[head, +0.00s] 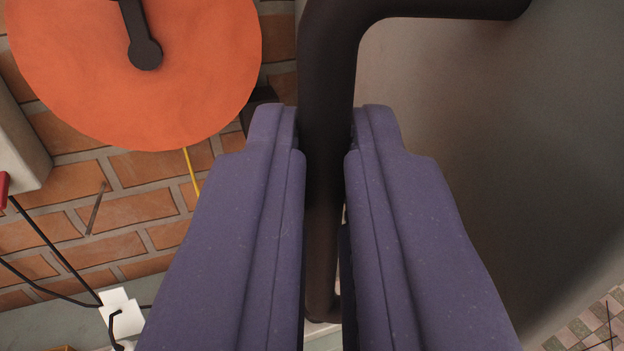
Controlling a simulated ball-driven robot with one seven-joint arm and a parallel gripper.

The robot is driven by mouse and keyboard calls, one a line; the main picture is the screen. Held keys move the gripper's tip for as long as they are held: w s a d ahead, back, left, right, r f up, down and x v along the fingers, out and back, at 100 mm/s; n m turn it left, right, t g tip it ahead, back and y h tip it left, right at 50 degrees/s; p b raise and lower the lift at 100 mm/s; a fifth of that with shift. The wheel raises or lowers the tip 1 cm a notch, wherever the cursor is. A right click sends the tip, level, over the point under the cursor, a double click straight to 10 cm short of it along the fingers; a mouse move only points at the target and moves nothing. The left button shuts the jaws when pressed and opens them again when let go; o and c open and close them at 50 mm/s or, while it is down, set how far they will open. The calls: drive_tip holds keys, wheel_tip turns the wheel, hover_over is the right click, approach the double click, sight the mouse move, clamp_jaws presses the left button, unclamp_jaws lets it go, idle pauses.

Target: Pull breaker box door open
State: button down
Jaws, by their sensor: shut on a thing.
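My gripper (326,125) has two purple fingers, seen close up in the middle of the head view. They are shut on a dark handle (330,60), one finger on each side of its long straight bar. The handle bends right at the top toward a smooth grey panel (490,130), which looks like the breaker box door. The panel fills the right side of the view. The fingers hide parts of the handle and of the panel's near edge. How far the door stands open I cannot tell.
An orange disc (200,75) with a dark pointer-like part is at the upper left, before a brick wall (130,212). A yellow cord, dark cables and a white fitting (122,312) are at the left. A checkered surface (592,325) shows at the lower right.

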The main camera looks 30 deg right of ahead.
drive_tip(key=shift+w+d, duration=0.1)
drive_tip(key=c, duration=1.5)
unclamp_jaws()
drive_tip(key=o, duration=0.3)
drive_tip(key=shift+w+d, duration=0.15)
drive_tip(key=shift+w, duration=0.05)
drive_tip(key=v, duration=0.8)
drive_tip(key=shift+b, duration=0.4)
